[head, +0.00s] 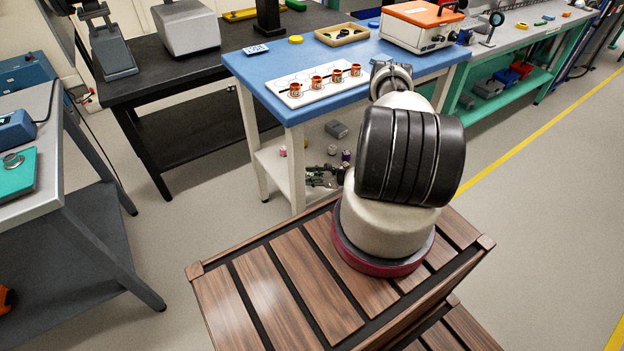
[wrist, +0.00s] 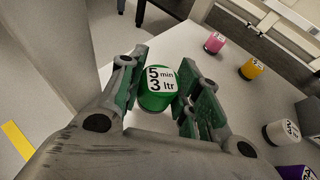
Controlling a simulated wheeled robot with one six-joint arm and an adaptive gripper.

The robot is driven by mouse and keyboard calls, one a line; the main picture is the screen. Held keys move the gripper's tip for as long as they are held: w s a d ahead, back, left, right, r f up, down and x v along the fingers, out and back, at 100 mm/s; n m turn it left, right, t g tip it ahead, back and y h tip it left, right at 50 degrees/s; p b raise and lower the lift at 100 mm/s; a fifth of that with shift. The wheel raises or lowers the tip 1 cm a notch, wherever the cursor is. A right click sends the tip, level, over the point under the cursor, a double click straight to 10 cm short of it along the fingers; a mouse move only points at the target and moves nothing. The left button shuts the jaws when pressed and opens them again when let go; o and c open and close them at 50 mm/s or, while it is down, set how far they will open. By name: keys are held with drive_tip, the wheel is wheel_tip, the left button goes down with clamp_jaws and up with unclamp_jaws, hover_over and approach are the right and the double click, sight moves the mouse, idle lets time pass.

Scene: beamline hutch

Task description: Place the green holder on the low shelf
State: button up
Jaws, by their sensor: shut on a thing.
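The green holder (wrist: 158,98), with a white "5 min 3 ltr" label on its top, is between the two fingers of my gripper (wrist: 160,92) in the wrist view. My gripper is shut on it. The pale low shelf (wrist: 212,72) lies beneath and beyond it; I cannot tell whether the holder touches the shelf. In the head view my gripper (head: 320,178) is under the blue table, over the low shelf (head: 271,160), and the green holder cannot be made out there.
Pink (wrist: 214,42), yellow (wrist: 252,68), white (wrist: 282,132) and purple (wrist: 296,172) holders stand on the shelf to the right. A grey box (head: 337,129) sits farther back. The blue table (head: 255,65) and its legs frame the shelf.

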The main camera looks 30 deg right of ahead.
drive_tip(key=shift+f, duration=1.7)
drive_tip(key=shift+f, duration=0.15)
drive_tip(key=o, duration=0.9)
drive_tip(key=shift+c, duration=0.2)
drive_tip(key=shift+s+d+r, duration=0.2)
drive_tip(key=shift+s+r, duration=0.05)
drive_tip(key=shift+s, duration=0.05)
drive_tip(key=v, duration=1.1)
drive_tip(key=shift+s, duration=0.15)
